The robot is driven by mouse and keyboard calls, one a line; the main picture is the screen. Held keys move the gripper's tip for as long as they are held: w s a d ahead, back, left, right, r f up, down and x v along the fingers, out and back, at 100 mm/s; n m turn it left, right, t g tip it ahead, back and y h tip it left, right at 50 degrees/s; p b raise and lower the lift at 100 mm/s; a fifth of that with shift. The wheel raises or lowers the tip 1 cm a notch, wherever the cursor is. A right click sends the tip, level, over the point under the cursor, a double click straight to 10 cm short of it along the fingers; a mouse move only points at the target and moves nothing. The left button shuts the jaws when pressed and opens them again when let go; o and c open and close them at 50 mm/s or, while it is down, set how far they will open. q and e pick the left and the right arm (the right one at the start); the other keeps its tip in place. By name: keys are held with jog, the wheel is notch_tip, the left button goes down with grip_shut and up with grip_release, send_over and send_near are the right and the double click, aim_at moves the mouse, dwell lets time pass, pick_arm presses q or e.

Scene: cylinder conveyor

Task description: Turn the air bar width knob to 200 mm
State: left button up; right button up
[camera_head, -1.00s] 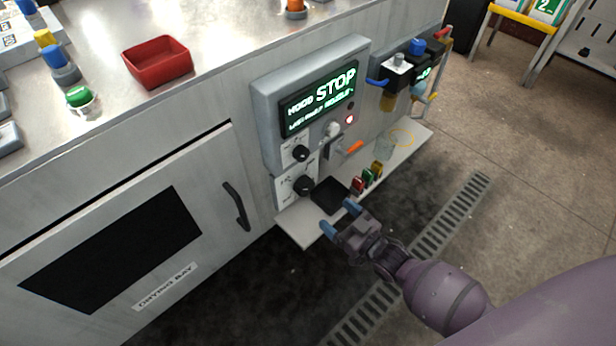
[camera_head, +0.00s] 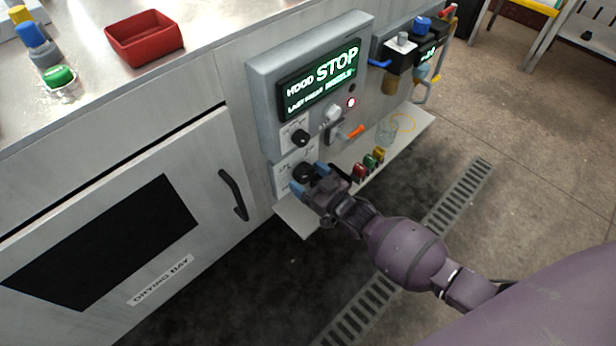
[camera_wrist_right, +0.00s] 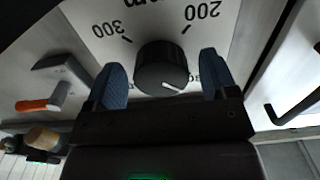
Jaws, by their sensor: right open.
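The black knob (camera_wrist_right: 162,68) sits on a white dial plate (camera_wrist_right: 216,40) in the right wrist view. Its labels are upside down there: 300 at upper left, 200 at upper right. Another label is partly hidden by the right-hand finger. The knob's white pointer line is on its lower right side, away from the 200 mark. In the head view it is the lower knob (camera_head: 303,172) on the machine's front. My right gripper (camera_head: 308,178) is open, its blue fingertips on either side of the knob; I cannot tell whether they touch it. My left gripper is not in view.
Above is another black knob (camera_head: 299,138), below a display (camera_head: 320,80) reading STOP. An orange-tipped lever (camera_head: 350,132) is to the right. A shelf (camera_head: 296,218) juts out below, with red, green and yellow pieces (camera_head: 370,163). A door handle (camera_head: 233,195) is to the left.

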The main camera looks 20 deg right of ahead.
jog(key=c, duration=0.9)
